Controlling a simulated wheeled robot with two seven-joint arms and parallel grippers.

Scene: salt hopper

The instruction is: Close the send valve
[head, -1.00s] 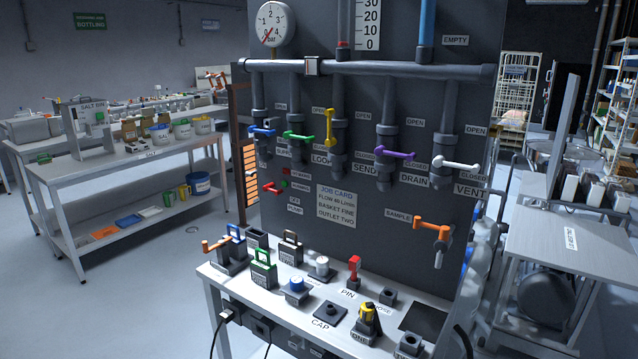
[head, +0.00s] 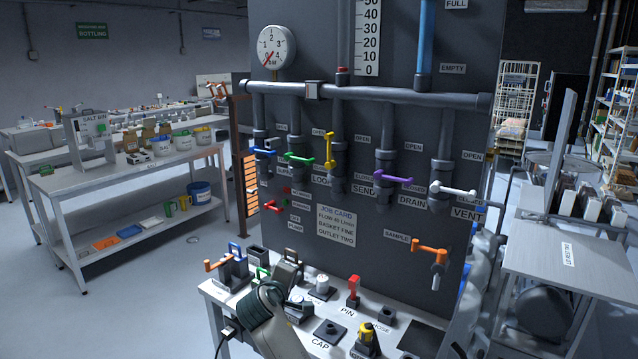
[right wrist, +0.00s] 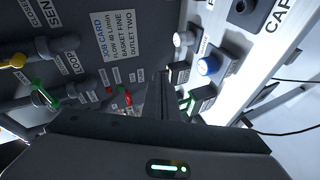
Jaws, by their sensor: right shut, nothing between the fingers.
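The send valve's yellow handle (head: 329,150) stands upright on its pipe, left of the SEND label (head: 363,190). It points up toward an OPEN label. In the right wrist view the yellow handle (right wrist: 12,61) shows at the left edge, and the SEND label (right wrist: 50,12) is partly cut off. My right arm shows low in the head view over the bench's left part, its fingertips not clear there. In the right wrist view my right gripper (right wrist: 165,95) is shut and empty, well apart from the yellow handle. My left gripper is out of view.
Neighbouring handles are green (head: 299,158), purple (head: 393,179) and white (head: 454,189). An orange sample tap (head: 430,249) sticks out lower right. Bench parts stand below, including a red pin (head: 353,288) and a yellow-topped piece (head: 366,335). Air before the upper panel is clear.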

